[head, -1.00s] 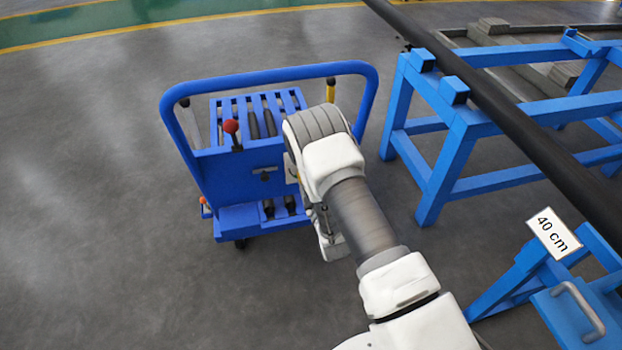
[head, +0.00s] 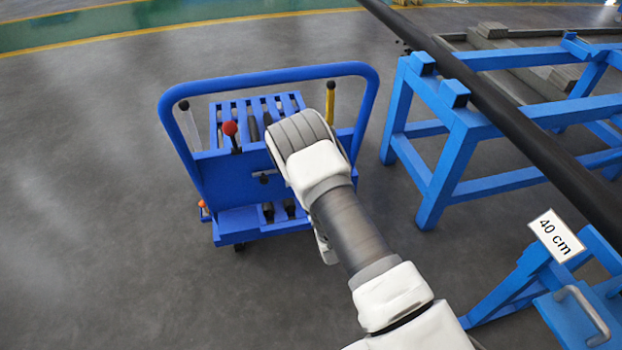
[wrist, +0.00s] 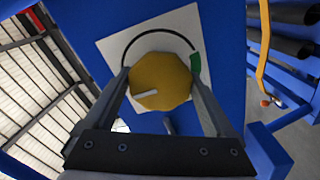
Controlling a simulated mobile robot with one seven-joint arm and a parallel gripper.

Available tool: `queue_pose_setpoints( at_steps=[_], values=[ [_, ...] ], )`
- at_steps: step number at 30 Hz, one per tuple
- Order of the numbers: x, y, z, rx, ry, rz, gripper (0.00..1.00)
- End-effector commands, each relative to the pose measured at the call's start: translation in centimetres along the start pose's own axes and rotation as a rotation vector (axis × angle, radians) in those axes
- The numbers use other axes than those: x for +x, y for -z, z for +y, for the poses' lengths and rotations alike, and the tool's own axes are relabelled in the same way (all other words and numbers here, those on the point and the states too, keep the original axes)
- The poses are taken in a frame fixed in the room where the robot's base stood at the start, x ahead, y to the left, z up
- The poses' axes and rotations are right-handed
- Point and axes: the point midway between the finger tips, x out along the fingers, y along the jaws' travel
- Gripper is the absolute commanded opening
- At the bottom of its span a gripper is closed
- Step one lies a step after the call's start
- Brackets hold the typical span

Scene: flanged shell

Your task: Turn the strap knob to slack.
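The strap knob (wrist: 160,80) is a yellow, many-sided disc in the wrist view. Its pale pointer mark points left and slightly down. Behind it is a white plate (wrist: 112,45) with a black arc over the top of the knob and a green block (wrist: 195,63) at the arc's right end. The fingers of my gripper (wrist: 160,82) lie one on each side of the knob, tips close to its edges. I cannot tell whether they touch it. In the head view my arm hides the knob and gripper in front of the blue cart (head: 213,180).
The cart has a red-topped lever (head: 231,133), a yellow post (head: 330,100) and a tall blue handle frame. Right of my arm stand a blue trestle (head: 450,165) bearing a long black pipe (head: 480,95) and a "40 cm" sign (head: 556,236). Floor left of the cart is clear.

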Motion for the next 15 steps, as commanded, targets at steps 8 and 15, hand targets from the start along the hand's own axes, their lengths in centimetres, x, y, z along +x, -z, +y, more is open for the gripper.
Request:
queue_pose_setpoints(
  at_steps=[8,15],
  values=[
    [0.0,0.0,0.0,0.001,-0.001,0.000,1.00],
    [-2.2,-0.1,-0.1,0.001,0.004,-0.003,1.00]
  ],
)
